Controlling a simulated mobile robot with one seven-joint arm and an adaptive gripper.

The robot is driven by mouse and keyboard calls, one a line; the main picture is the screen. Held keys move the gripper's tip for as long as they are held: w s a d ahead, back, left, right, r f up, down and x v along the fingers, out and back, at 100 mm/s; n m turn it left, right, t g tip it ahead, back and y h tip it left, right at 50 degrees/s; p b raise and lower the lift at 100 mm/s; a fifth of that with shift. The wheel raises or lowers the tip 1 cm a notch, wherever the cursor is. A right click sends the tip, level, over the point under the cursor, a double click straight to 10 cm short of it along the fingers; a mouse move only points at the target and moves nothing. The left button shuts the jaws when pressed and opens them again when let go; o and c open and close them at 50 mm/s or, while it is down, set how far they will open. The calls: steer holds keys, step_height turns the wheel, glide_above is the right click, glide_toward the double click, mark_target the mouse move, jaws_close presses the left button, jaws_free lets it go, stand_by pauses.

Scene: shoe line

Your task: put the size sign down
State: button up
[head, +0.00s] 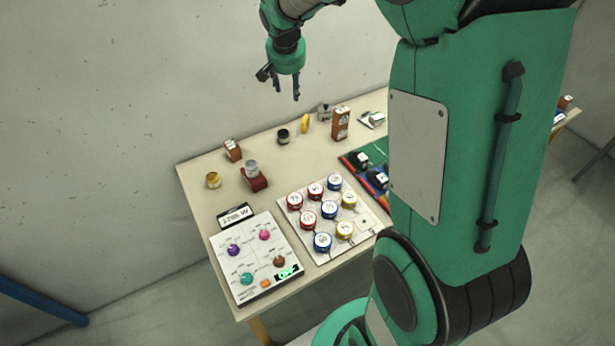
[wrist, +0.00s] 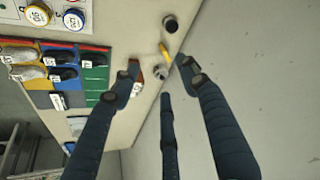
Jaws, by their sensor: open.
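An upright brown block with white printed labels (head: 341,123) stands on the table's back part, right of centre. It could be the size sign, but I cannot tell for sure. In the wrist view the block (wrist: 136,87) shows partly hidden behind a finger. A smaller brown block with a white face (head: 232,150) stands at the back left. My gripper (head: 283,93) is open, high above the table's back edge, with its fingers pointing down. It looks empty in the wrist view (wrist: 160,68), and the fingers appear apart from the things below.
A dark jar (head: 283,136), a yellow object (head: 305,124) and a grey item (head: 324,112) stand near the back edge. A coloured mat with shoes (wrist: 95,85), a board of numbered tins (head: 285,222) and a knob panel (head: 222,262) fill the front. A wall rises behind.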

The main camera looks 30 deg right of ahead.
steer(key=s+a+r+n, duration=0.1)
steer(key=s+a+r, duration=0.25)
steer(key=s, duration=0.55)
steer(key=s+a+r+n+t+y, duration=0.1)
steer(key=s+a+r+n, duration=0.3)
steer(key=s, duration=0.6)
steer(key=s+a+r+m, duration=0.1)
steer(key=s+a+r, duration=0.2)
steer(key=s+a, duration=0.45)
steer(key=s+a+f+n+y, duration=0.1)
steer(key=s+a+f+n, duration=0.1)
steer(key=s, duration=1.1)
steer(key=shift+f, duration=0.4)
